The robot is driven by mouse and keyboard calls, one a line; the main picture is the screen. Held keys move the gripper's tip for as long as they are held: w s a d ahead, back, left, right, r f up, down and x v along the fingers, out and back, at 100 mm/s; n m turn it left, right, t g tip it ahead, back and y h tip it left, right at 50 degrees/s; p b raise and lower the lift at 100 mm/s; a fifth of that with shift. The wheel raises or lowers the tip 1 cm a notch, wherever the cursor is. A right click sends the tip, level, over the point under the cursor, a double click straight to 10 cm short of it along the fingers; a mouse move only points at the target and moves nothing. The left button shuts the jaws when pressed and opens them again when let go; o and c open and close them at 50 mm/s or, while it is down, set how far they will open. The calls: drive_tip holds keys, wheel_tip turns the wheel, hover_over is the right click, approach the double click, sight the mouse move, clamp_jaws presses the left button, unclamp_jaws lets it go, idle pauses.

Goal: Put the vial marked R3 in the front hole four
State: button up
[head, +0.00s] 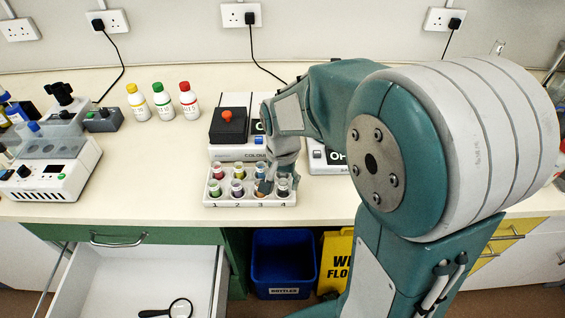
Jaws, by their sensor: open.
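A white rack (226,201) with two rows of holes stands near the front edge of the bench, its front marked 1 to 4 from left to right. Several small vials with coloured contents stand upright in it. The marking R3 is too small to read on any vial, so I cannot tell which one it is. A dark vial (283,187) appears to stand at front hole four. My gripper (275,182) is open and low over the right end of the rack, close to the vials there. It and my arm partly hide the holes at columns three and four.
A white device with a dark top (229,125) stands right behind the rack. Yellow, green and red-capped bottles (163,101) stand back left. A white instrument (50,180) is far left. An open drawer (120,280) and a blue bin (284,262) are below. Bench left of the rack is clear.

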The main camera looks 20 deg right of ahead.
wheel_tip(320, 180, up, 11)
drive_tip(key=s+r+n+t, duration=0.2)
drive_tip(key=s+n+t, duration=0.3)
drive_tip(key=s, duration=0.9)
drive_tip(key=shift+r+n+t, duration=0.35)
drive_tip(key=shift+n+t, duration=0.05)
drive_tip(key=shift+n, duration=0.7)
drive_tip(key=shift+c, duration=0.8)
drive_tip(key=shift+s, duration=0.15)
